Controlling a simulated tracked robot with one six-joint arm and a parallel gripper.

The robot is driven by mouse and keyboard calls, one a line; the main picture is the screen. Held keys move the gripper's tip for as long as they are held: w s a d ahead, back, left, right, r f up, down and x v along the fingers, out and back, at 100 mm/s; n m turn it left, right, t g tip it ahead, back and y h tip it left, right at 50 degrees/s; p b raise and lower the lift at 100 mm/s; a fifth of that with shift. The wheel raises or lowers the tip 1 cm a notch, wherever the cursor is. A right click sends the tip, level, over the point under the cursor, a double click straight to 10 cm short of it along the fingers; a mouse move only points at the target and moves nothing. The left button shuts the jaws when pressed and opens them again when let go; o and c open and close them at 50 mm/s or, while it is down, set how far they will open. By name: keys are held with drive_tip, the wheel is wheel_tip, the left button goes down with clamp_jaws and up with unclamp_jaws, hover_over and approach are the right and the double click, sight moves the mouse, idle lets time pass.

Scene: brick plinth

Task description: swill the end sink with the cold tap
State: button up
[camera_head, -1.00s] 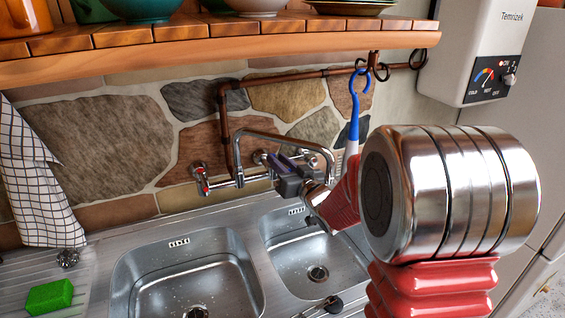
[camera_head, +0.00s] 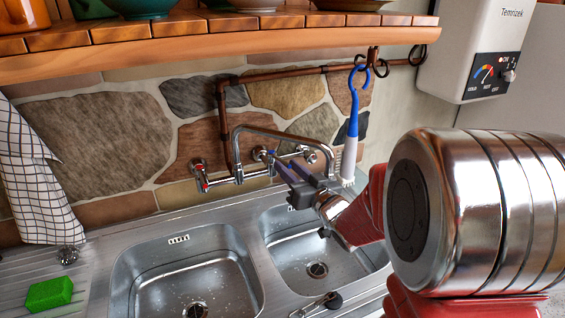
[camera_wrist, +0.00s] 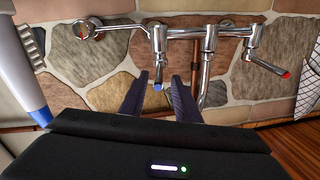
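The steel mixer tap (camera_head: 238,178) is on the stone wall, its spout (camera_head: 300,143) swung right toward the right-hand end sink (camera_head: 290,247). The red-marked lever (camera_head: 203,183) is at its left; it shows at the right in the upside-down wrist view (camera_wrist: 283,73). The blue-tipped cold lever (camera_wrist: 158,85) appears between my gripper's (camera_wrist: 160,80) two spread fingers in the wrist view. My gripper is open; whether a finger touches the lever I cannot tell. In the head view my gripper (camera_head: 277,165) is at the tap, partly hiding it. No running water is visible.
A blue and white brush (camera_head: 353,125) hangs from a hook just right of the tap. A wooden shelf (camera_head: 220,45) with bowls overhangs it. The left sink (camera_head: 185,278), a green sponge (camera_head: 49,293) and a checked towel (camera_head: 40,185) lie leftward. A water heater (camera_head: 480,50) is upper right.

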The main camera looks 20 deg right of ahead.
drive_tip(key=s+d, duration=0.1)
drive_tip(key=s, duration=0.6)
drive_tip(key=shift+s+d, duration=0.25)
